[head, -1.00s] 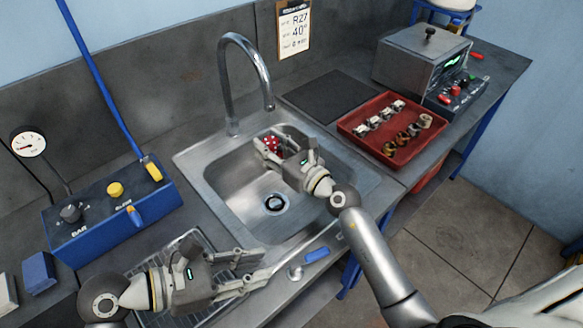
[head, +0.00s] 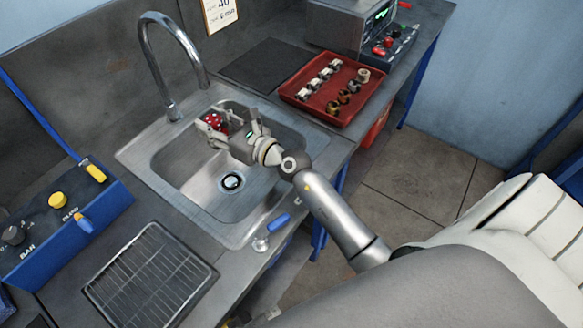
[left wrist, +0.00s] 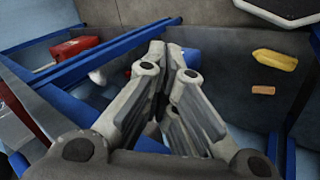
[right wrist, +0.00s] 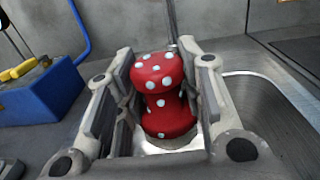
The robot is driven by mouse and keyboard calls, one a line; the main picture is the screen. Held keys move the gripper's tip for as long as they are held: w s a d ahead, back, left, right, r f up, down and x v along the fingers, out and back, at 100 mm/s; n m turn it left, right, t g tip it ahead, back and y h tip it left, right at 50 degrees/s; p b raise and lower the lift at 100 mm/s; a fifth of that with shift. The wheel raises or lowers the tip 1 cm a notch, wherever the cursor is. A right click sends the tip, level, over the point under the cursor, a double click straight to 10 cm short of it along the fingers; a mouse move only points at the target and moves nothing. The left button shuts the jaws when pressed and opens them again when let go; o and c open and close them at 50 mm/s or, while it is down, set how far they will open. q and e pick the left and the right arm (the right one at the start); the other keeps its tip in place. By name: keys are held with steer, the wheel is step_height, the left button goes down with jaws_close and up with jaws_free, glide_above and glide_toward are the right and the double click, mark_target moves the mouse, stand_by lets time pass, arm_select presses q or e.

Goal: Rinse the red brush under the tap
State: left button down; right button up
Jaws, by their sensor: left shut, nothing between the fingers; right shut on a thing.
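The red thing with white dots, which I take for the red brush (right wrist: 160,95), is between the fingers of my right gripper (right wrist: 165,100); no bristles show. In the head view the right gripper (head: 222,128) is over the sink basin, with the red brush (head: 213,121) below the tap's spout. The tap (head: 150,60) is a tall chrome curve, and no water shows from it. A blue-handled lever (head: 279,222) is at the sink's front right edge. My left gripper (left wrist: 165,60) is shut and empty in the left wrist view and is not visible in the head view.
The steel sink (head: 150,160) has a dark drain. A wire rack (head: 150,275) lies in front left, near a blue control box (head: 70,240). A red tray (head: 300,100) of small parts is at the right. Blue frame beams (left wrist: 95,55) are close to my left gripper.

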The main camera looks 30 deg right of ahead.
mark_target(273, 227)
arm_select(q)
steer(key=s+d+r+m+t+h, duration=0.1)
steer(key=d+r+m+t+h, duration=0.15)
steer(key=r+m+t, duration=0.7)
steer(key=s+d+r+m+t+h, duration=0.1)
steer(key=s+r+m+t+h, duration=0.15)
steer(key=m, duration=1.45)
steer(key=w+a+x, duration=0.1)
steer(key=a+x, duration=0.1)
steer(key=x, duration=1.1)
steer(key=shift+w, duration=0.65)
steer(key=shift+d, duration=0.1)
